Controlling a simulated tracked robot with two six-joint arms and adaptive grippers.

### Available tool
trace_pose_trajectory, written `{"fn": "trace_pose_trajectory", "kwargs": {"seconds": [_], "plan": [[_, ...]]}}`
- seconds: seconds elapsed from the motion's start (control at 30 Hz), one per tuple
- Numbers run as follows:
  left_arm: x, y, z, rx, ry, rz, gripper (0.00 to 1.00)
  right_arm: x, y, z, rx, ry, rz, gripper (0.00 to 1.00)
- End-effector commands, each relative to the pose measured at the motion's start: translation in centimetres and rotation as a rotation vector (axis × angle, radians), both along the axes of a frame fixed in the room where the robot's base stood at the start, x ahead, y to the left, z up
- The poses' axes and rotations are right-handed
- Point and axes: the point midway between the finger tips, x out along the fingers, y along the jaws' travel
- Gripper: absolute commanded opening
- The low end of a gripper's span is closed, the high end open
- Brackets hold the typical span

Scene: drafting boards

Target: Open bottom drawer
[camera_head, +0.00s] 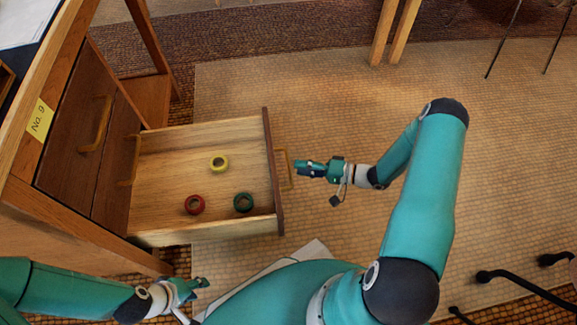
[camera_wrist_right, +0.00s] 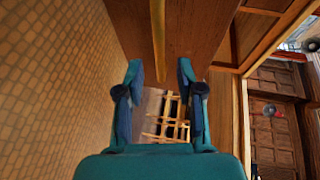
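A wooden cabinet (camera_head: 22,165) stands at the left. Its lowest visible drawer (camera_head: 205,137) is pulled well out to the right; I cannot see whether it is at its limit. That drawer's handle (camera_head: 284,169) is on its front, and a pale wooden bar, apparently this handle, shows in the right wrist view (camera_wrist_right: 158,40). My right gripper (camera_head: 300,168) is just right of the handle. In the right wrist view its fingers (camera_wrist_right: 160,75) are apart, with the bar's lower end between them and no clear contact. My left gripper (camera_head: 203,287) is low, in front of the drawer's near side, its opening unclear.
A yellow label (camera_head: 39,121) reads "No. 9".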

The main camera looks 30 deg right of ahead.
Motion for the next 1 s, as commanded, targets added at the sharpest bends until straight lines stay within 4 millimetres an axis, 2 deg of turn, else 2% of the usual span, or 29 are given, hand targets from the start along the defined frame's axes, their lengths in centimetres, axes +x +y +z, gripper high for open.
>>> {"fn": "trace_pose_trajectory", "kwargs": {"seconds": [0.03,0.2,0.37,1.0], "plan": [[0.0,0.0,0.0,0.000,0.000,0.000,0.40,-0.8,-0.9,0.2,-0.002,0.001,-0.005,0.37],[0.0,0.0,0.0,0.000,0.000,0.000,0.40,-2.9,-3.0,0.8,-0.001,0.000,-0.005,0.37],[0.0,0.0,0.0,0.000,0.000,0.000,0.40,-4.1,-4.0,1.1,-0.002,0.000,-0.002,0.37],[0.0,0.0,-0.1,0.000,0.000,0.000,0.40,-4.4,-4.2,1.1,0.000,0.000,-0.001,0.37]]}}
